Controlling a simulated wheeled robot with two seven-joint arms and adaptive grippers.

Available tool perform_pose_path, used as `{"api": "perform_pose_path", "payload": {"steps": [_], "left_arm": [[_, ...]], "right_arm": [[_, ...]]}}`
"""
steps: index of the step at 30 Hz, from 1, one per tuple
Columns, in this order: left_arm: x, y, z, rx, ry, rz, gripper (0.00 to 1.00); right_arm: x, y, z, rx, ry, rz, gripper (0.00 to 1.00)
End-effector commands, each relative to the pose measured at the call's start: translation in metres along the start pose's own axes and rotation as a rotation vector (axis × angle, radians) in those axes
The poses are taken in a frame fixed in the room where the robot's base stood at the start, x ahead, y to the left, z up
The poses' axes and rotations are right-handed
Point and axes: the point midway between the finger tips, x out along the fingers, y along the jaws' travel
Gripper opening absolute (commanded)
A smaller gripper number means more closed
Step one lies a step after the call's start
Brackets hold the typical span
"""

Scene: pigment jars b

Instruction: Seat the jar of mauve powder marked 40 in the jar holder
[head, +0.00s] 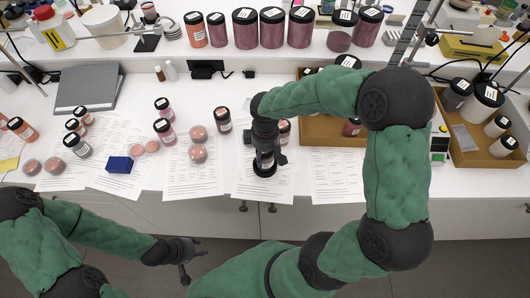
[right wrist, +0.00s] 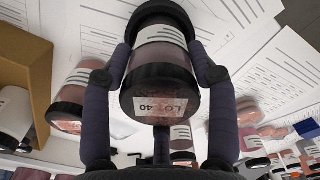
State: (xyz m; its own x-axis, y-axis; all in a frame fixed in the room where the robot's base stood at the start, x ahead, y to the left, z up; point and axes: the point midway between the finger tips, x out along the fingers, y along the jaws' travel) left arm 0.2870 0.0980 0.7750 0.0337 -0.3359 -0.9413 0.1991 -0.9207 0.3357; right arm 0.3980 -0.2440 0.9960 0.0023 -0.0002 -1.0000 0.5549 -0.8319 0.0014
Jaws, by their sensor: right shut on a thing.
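The jar marked LOT 40 (right wrist: 160,70), with mauve-pink powder and a dark lid, is between the fingers of my right gripper (right wrist: 160,70). In the head view my right gripper (head: 267,152) points down over a printed sheet near the table's front edge and hides most of the jar. A round black piece, seemingly the jar holder (head: 264,171), shows at the jar's lower end; its rim also shows in the right wrist view (right wrist: 166,10). I cannot tell whether the jar's base is inside it or just above. My left gripper (head: 191,260) is open and empty, in front of the table.
A cardboard tray (head: 322,128) lies to the right. A blue block (head: 119,164) and a grey binder (head: 88,88) are on the left. Large jars line the back shelf (head: 165,47).

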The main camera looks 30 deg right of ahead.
Motion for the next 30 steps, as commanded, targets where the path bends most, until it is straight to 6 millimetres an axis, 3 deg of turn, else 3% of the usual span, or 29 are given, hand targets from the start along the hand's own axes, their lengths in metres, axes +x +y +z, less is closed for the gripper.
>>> {"api": "perform_pose_path", "payload": {"steps": [17, 18, 20, 30], "left_arm": [[0.009, -0.003, 0.000, 0.000, 0.000, 0.000, 0.40], [0.009, -0.003, 0.000, 0.000, 0.000, 0.000, 0.40], [0.008, -0.003, 0.000, 0.000, 0.000, 0.000, 0.40], [0.008, -0.003, 0.000, 0.000, 0.000, 0.000, 0.40]], "right_arm": [[0.013, 0.000, 0.000, 0.000, 0.000, 0.001, 0.20], [0.012, 0.000, 0.000, 0.000, 0.000, 0.001, 0.67], [0.012, 0.000, 0.000, 0.000, 0.000, 0.001, 0.84], [0.012, 0.000, 0.000, 0.000, 0.000, 0.000, 0.86]]}}
